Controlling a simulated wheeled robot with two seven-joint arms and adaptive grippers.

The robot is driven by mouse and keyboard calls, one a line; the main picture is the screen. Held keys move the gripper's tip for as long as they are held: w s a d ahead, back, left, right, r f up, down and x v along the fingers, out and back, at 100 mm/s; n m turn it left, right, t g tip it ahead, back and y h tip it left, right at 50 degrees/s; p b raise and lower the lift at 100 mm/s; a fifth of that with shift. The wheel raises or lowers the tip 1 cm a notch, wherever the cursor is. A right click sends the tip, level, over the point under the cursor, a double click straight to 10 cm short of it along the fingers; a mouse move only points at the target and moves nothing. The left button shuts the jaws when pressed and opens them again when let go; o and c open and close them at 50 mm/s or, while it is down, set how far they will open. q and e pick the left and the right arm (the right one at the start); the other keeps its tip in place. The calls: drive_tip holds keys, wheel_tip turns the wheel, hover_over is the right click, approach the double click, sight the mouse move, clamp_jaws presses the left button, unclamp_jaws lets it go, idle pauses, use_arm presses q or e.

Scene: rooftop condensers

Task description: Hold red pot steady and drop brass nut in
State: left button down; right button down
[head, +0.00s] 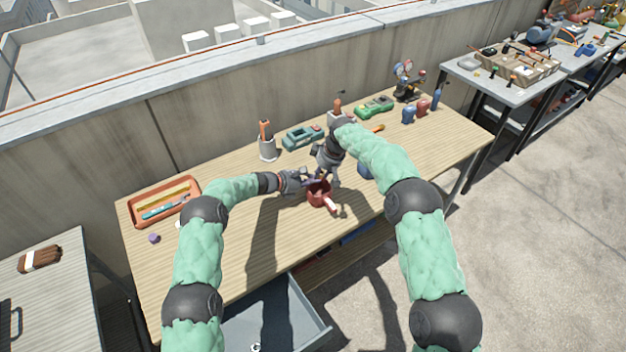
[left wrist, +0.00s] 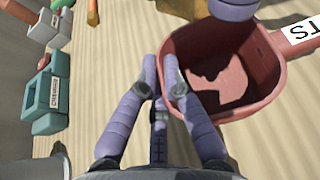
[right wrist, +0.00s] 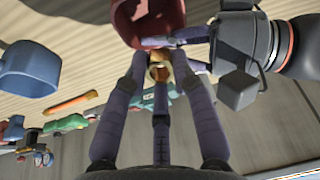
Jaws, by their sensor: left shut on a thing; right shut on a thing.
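The red pot (head: 318,194) stands on the wooden table, its handle pointing to the lower right. In the left wrist view the red pot (left wrist: 262,98) shows a reddish inside, and its handle carries a white label. My right gripper (head: 328,172) is above the pot, pointing down. In the right wrist view its fingers (right wrist: 157,65) are shut on the brass nut (right wrist: 159,69), close to the red pot (right wrist: 147,22). The nut is hidden in the head view.
A blue pot (right wrist: 28,68) stands near the red one. An orange tray (head: 195,183) is at the table's left end. A teal device (head: 302,137) and a green device (head: 374,107) stand at the back. An open grey drawer (head: 312,318) juts out in front.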

drive_tip(key=shift+f, duration=0.7)
drive_tip(key=c, duration=0.9)
unclamp_jaws()
drive_tip(key=shift+c, duration=0.2)
drive_tip(key=shift+r, duration=0.1)
drive_tip(key=v, duration=1.1)
drive_tip(key=shift+d+r, duration=0.2)
drive_tip(key=shift+r, duration=0.2)
drive_tip(key=shift+s, duration=0.1)
use_arm(q)
drive_tip(key=c, duration=1.3)
unclamp_jaws()
